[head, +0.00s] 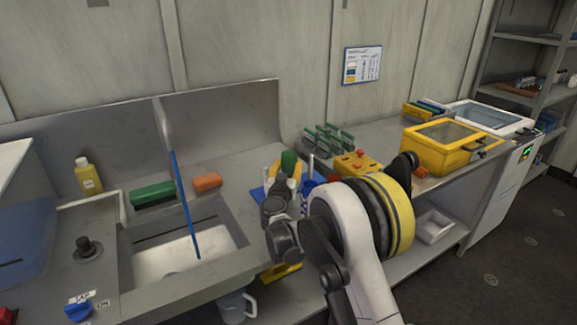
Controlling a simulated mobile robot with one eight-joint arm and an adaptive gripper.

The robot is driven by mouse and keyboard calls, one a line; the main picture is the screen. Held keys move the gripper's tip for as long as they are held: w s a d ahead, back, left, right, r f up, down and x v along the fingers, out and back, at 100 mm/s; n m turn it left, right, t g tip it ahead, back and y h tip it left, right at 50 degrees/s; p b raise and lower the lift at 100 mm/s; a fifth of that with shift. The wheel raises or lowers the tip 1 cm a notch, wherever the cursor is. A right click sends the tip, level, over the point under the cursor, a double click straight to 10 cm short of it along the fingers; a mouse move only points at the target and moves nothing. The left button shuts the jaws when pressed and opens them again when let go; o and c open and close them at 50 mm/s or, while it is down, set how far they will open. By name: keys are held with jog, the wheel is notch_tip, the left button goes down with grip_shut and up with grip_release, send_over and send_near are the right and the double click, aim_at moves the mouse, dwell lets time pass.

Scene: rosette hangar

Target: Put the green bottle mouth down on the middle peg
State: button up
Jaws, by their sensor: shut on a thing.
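My gripper (287,173) is shut on the green bottle (289,159), of which a rounded green end shows above the yellow fingers. The rest of the bottle is hidden by the fingers and my wrist, so I cannot tell which way its mouth points. The bottle is over or in front of a blue base (257,194) on the counter right of the sink. A white upright peg (311,166) stands just right of the gripper. I cannot make out the middle peg, nor whether the bottle touches one.
Blue-and-white items (308,187) sit close right of my gripper. Beyond are a green rack (329,138), a yellow box with red knobs (357,163) and a yellow windowed case (447,147). Left are the sink (183,252), a leaning blue-handled stick (184,205) and an orange sponge (206,181).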

jog(key=shift+f, duration=0.15)
dwell(0.4)
jog(key=o, duration=1.2)
jog(key=shift+c, duration=0.2)
jog(key=shift+s, duration=0.1)
jog(key=s, duration=0.7)
jog(key=shift+s+a, duration=0.2)
jog(key=shift+a, duration=0.1)
